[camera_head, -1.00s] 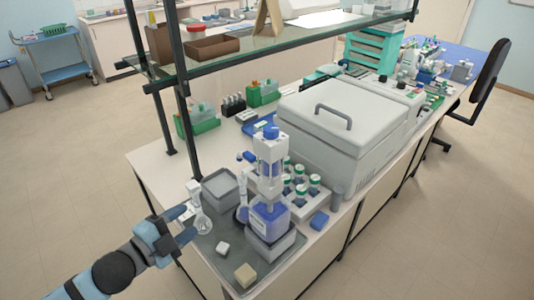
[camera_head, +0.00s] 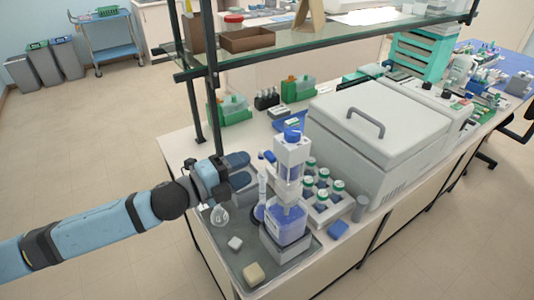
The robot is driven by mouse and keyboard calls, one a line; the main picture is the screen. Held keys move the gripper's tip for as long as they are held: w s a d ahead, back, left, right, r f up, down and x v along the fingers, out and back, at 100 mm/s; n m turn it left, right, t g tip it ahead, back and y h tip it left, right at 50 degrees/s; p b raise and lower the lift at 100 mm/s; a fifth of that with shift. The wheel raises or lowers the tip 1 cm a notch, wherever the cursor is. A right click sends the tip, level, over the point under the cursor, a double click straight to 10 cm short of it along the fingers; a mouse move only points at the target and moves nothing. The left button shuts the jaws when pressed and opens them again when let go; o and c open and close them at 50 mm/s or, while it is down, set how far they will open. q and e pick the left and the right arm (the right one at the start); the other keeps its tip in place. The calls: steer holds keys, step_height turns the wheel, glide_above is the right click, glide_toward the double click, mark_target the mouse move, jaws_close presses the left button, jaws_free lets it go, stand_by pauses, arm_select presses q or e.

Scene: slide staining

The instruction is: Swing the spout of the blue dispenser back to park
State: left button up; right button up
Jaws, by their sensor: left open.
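The blue dispenser (camera_head: 292,160) stands upright on a grey block at the front of the bench, with a blue cap (camera_head: 292,134) and a bottle of blue liquid (camera_head: 286,224) below. Its spout (camera_head: 269,157) appears to stick out to the left near the top, with a small blue tip; its exact direction is hard to tell. My left gripper (camera_head: 243,170) is open and empty, just left of the spout, pointing towards the dispenser. A gap shows between them in the picture. The gripper hides most of the grey box behind it. My right gripper is not in view.
A round glass flask (camera_head: 219,215), a small white block (camera_head: 235,243) and a beige block (camera_head: 253,272) sit on the grey tray (camera_head: 285,276). Green-capped bottles (camera_head: 322,178) stand right of the dispenser, before a large white machine (camera_head: 375,140). A glass shelf (camera_head: 300,46) hangs above.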

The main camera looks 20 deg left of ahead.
mark_target(266, 159)
arm_select(q)
steer(key=p+x, duration=0.1)
steer(key=x, duration=0.5)
steer(key=shift+w+d, duration=0.25)
steer(key=shift+w, duration=0.1)
jaws_close()
